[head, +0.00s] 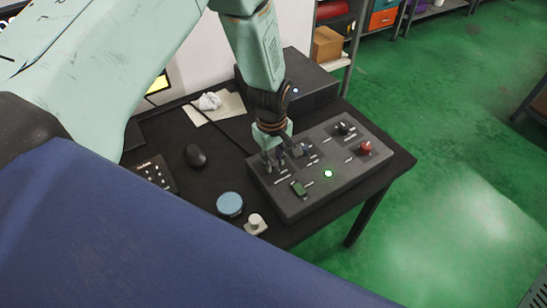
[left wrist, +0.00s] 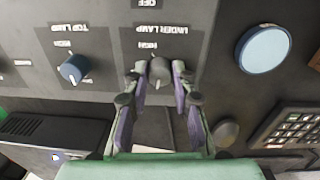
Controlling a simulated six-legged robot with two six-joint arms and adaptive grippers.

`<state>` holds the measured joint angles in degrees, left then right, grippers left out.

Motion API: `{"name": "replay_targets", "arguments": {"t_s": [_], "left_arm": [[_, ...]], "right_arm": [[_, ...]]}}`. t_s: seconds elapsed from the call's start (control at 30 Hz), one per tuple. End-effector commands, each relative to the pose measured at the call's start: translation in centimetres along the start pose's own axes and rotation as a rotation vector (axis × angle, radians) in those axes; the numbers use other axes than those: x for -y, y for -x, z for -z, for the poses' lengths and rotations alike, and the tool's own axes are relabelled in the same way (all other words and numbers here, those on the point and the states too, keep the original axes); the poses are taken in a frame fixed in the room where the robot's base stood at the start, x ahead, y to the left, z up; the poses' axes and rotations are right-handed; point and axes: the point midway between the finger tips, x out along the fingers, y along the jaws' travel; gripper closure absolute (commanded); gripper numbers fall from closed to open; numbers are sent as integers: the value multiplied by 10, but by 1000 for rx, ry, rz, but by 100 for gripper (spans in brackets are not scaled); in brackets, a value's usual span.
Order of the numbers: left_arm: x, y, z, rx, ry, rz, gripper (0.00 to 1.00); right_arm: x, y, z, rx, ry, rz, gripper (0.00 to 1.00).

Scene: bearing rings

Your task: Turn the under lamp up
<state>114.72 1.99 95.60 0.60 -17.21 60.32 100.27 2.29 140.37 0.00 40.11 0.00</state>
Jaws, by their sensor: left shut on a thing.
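The control panel (head: 310,198) is a dark grey box on the black desk. In the left wrist view, the under lamp knob (left wrist: 158,72) is grey and round, with a white mark on its lower side. Its label (left wrist: 162,30) reads upside down. My left gripper (left wrist: 158,76) is shut on this knob, one finger on each side. In the head view, my left gripper (head: 272,162) reaches down onto the panel's left part and mostly hides the knob. The blue top lamp knob (left wrist: 74,69) is to the left in the wrist view. My right gripper is not in view.
A green switch (head: 298,188), a lit green light (head: 328,174), a red knob (head: 366,148) and a black knob (head: 342,129) share the panel. A blue round lid (head: 230,204), a mouse (head: 195,156) and a keypad (head: 156,173) lie left of it.

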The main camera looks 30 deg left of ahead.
Motion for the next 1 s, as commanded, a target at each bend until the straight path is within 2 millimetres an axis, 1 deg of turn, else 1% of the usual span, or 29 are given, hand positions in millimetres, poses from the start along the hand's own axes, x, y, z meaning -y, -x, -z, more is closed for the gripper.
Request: {"name": "replay_targets", "arguments": {"t_s": [0.03, 0.4, 1.0], "left_arm": [[2, -1, -2, 5, -34, 6, 100], [3, -1, -1, 19, -377, 7, 100], [4, -2, 0, 43, -946, 5, 100]], "right_arm": [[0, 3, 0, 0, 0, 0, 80], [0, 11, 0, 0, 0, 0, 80], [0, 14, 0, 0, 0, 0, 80]]}}
